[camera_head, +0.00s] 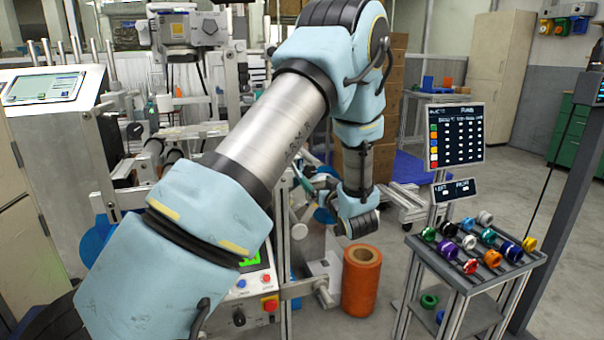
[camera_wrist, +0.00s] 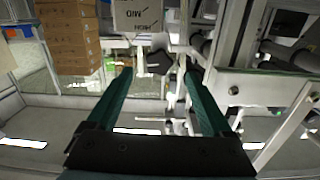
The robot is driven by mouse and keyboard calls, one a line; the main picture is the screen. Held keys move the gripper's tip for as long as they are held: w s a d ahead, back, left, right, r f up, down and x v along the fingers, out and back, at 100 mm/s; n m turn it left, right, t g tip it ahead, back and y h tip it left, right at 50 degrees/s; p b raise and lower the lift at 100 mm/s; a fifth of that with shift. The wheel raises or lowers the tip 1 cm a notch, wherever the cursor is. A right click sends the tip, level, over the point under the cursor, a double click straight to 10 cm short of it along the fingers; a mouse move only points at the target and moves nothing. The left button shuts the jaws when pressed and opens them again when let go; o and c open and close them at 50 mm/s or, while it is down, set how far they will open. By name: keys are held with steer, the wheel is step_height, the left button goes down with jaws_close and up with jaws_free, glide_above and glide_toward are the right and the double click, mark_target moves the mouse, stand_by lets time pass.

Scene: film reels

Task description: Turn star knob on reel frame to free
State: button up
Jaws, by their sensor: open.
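My gripper (camera_wrist: 154,74) is open and empty. Its two teal fingers reach forward in the wrist view. A dark lobed knob (camera_wrist: 159,62), which looks like the star knob, lies between and just beyond the fingertips, apart from them as far as I can tell. A white plate (camera_wrist: 137,18) with upside-down lettering is above it; I cannot read the lettering surely. The metal reel frame (camera_wrist: 232,45) runs beside the right finger. In the head view my arm covers much of the frame, and I cannot make out the knob there.
An orange spool (camera_head: 361,282) stands on the floor below my wrist. A control box (camera_head: 252,285) with a green screen is beside it. A cart (camera_head: 478,270) with several small coloured reels stands at right, under a display panel (camera_head: 455,135). Cardboard boxes (camera_wrist: 70,45) are stacked behind.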

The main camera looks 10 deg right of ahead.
mark_target(309, 171)
steer(key=w+a, duration=0.1)
steer(key=w, duration=1)
steer(key=shift+w+a+f, duration=0.15)
jaws_close()
steer(key=n+b, duration=0.2)
steer(key=n, duration=0.1)
steer(key=shift+b, duration=0.35)
stand_by(0.4)
